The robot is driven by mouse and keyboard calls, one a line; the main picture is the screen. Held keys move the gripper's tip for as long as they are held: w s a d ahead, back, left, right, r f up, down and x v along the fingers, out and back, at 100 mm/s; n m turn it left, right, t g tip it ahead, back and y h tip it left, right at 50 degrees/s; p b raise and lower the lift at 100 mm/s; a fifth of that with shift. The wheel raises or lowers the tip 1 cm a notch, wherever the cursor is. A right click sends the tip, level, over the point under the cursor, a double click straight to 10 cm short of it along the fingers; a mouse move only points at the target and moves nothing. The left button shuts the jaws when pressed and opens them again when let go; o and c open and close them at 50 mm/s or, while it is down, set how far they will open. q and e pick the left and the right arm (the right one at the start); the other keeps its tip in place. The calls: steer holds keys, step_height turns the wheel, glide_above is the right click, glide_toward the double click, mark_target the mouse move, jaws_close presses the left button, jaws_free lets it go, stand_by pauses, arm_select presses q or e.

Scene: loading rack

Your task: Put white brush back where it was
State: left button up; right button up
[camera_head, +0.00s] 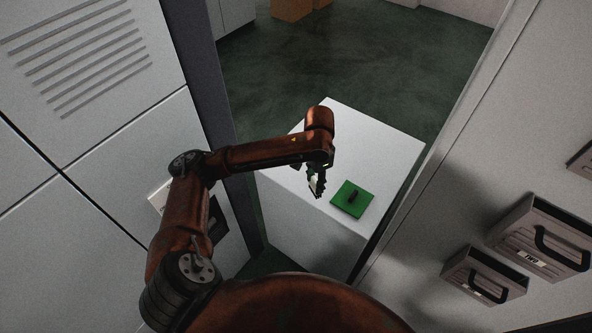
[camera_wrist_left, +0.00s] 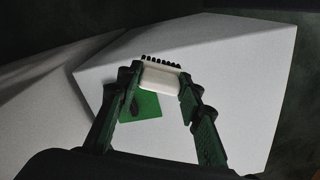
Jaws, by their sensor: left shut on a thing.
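My left gripper (camera_head: 317,188) is over the white table and is shut on the white brush. In the left wrist view, the brush (camera_wrist_left: 160,77) sits between the fingertips of the left gripper (camera_wrist_left: 160,82), with its dark bristles toward the top of the picture. In the head view the brush (camera_head: 313,185) is small and partly hidden by the fingers. A green square mat (camera_head: 341,204) lies on the table to the right of the gripper; it also shows in the left wrist view (camera_wrist_left: 150,112), partly behind the brush. My right gripper is not in view.
A small dark object (camera_head: 353,195) stands on the green mat. The white table (camera_head: 375,145) is otherwise clear. White cabinet panels (camera_head: 90,70) rise at the left. Drawers with dark handles (camera_head: 540,245) are on the right wall. Brown boxes (camera_head: 291,9) stand on the floor beyond.

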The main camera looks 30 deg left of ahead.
arm_select(q)
steer(key=s+a+r+m+p, duration=0.1)
steer(key=a+m+p, duration=0.2)
steer(key=a, duration=0.1)
steer(key=shift+m, duration=0.3)
steer(key=w+a+f, duration=0.2)
steer(key=w+f, duration=0.1)
steer(key=w+a+f+p, duration=0.1)
steer(key=w+a+f, duration=0.2)
steer(key=w, duration=0.1)
steer(key=w+a+f, duration=0.3)
steer(key=w+f, duration=0.1)
steer(key=shift+w+a, duration=0.1)
steer(key=shift+w, duration=0.05)
steer(key=shift+f+p, duration=0.35)
steer(key=shift+f, duration=1.1)
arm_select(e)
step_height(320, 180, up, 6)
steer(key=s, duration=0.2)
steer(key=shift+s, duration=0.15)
arm_select(q)
steer(key=shift+f, duration=0.15)
steer(key=o, duration=1.1)
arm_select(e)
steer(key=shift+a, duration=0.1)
